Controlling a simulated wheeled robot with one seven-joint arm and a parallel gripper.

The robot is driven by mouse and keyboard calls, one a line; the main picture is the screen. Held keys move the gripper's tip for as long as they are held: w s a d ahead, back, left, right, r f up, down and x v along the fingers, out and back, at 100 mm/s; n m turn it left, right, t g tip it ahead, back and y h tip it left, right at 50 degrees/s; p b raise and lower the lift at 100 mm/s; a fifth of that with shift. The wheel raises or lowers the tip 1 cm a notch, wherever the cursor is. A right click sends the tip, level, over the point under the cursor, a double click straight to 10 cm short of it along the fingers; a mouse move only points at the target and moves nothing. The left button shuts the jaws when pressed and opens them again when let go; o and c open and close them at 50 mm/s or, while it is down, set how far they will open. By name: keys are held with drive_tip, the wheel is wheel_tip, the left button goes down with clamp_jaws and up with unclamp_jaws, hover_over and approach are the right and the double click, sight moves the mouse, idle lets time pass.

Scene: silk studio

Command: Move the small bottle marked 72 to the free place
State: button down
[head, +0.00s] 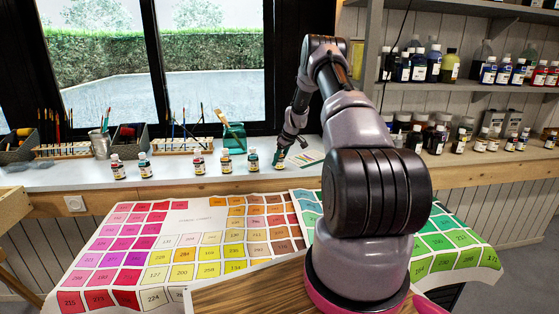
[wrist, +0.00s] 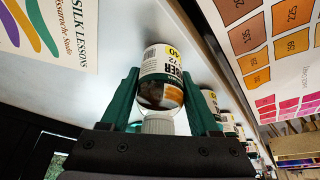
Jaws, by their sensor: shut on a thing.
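A small bottle (wrist: 161,75) with a white cap and a yellow-and-white label is between the two teal fingers of my gripper (wrist: 163,105) in the wrist view. In the head view my gripper (head: 281,154) is at the right end of a row of small bottles on the white counter (head: 75,180). I cannot tell whether the held bottle touches the counter. In the row, a wider gap (head: 172,166) lies between the second bottle (head: 145,165) and the third bottle (head: 198,163).
Other row bottles stand at the far left (head: 117,168) and beside my gripper (head: 252,161). Brush racks (head: 185,147) and a teal brush pot (head: 233,138) stand behind. A Silk Lessons sheet (wrist: 50,30) lies near the gripper.

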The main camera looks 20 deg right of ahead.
drive_tip(key=shift+f, duration=0.1)
drive_tip(key=shift+c, duration=0.6)
unclamp_jaws()
drive_tip(key=v, duration=1.2)
drive_tip(key=s+a+r+m, duration=0.1)
drive_tip(key=s+a+r, duration=0.4)
drive_tip(key=r, duration=0.4)
drive_tip(key=s+a+r+m+t, duration=0.1)
drive_tip(key=s+a+r+m, duration=0.1)
drive_tip(key=s+a+r, duration=0.45)
drive_tip(key=s+a+r+m, duration=0.1)
drive_tip(key=s+a+r, duration=0.2)
drive_tip(key=r, duration=0.7)
drive_tip(key=s+a+r+m+t, duration=0.1)
drive_tip(key=s+a+r, duration=0.25)
drive_tip(key=s, duration=0.45)
drive_tip(key=s+a+r+m, duration=0.2)
drive_tip(key=s+a+r, duration=0.15)
drive_tip(key=s, duration=0.55)
drive_tip(key=s+a+f+m+t, duration=0.1)
drive_tip(key=s+a+m, duration=0.1)
drive_tip(key=s, duration=1.2)
drive_tip(key=shift+a+m, duration=0.25)
drive_tip(key=shift+m, duration=0.25)
